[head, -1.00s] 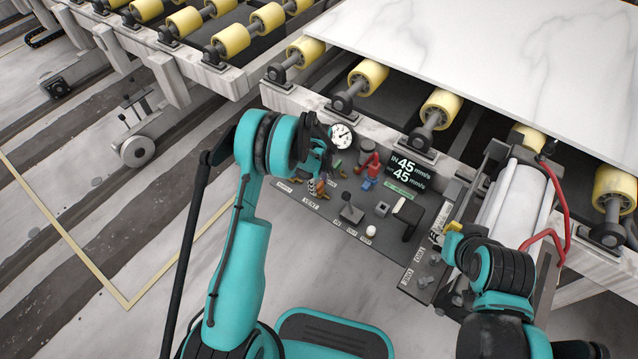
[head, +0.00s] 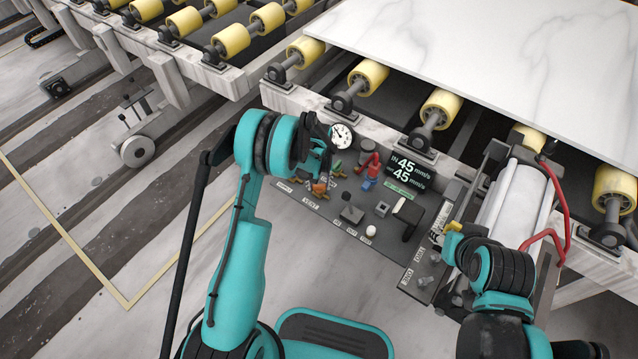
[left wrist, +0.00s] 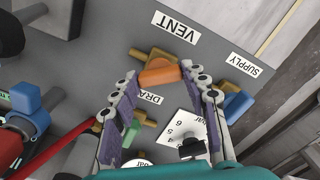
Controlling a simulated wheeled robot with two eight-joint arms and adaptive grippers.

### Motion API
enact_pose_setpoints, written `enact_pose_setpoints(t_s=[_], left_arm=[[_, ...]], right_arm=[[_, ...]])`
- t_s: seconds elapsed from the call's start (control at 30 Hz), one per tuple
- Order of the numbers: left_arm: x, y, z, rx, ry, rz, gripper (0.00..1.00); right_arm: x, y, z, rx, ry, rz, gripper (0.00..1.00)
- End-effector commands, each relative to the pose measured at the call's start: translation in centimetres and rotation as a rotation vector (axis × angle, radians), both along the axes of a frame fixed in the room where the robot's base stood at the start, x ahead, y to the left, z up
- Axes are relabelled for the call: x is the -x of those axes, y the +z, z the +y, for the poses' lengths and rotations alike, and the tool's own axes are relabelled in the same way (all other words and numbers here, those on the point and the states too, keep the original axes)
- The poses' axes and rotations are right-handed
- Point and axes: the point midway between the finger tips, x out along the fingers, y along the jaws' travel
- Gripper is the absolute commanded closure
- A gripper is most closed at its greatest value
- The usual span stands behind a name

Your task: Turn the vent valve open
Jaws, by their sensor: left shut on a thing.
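The vent valve's orange handle (left wrist: 160,73) sits on a brass body beside the upside-down VENT label (left wrist: 175,27) in the left wrist view. My left gripper (left wrist: 159,72) has its two fingertips on either side of this handle and is shut on it. In the head view my left gripper (head: 322,178) reaches down to the left end of the grey control panel (head: 350,227), and the orange handle (head: 319,188) shows partly below the fingers. My right gripper (head: 452,243) is at the panel's right end; its jaws are too unclear to read.
A blue-handled valve (left wrist: 238,105) by the SUPPLY label and a green-handled one (left wrist: 130,135) flank the vent valve closely. A white dial gauge (head: 342,136), a red-handled part (head: 369,164) and a display (head: 408,172) stand nearby. A white cylinder (head: 513,205) with red hoses is at right.

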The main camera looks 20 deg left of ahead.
Motion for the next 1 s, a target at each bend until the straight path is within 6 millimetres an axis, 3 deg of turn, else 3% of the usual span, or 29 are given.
enact_pose_setpoints(t_s=[0.5, 1.0], left_arm=[[-0.01, 0.00, -0.01, 0.000, -0.455, 0.000, 0.84], [-0.02, 0.00, 0.00, 0.000, -0.656, 0.000, 0.84]], right_arm=[[0.00, 0.00, 0.00, 0.000, 0.000, 0.000, 0.60], [0.00, 0.00, 0.00, 0.000, 0.000, 0.000, 0.60]])
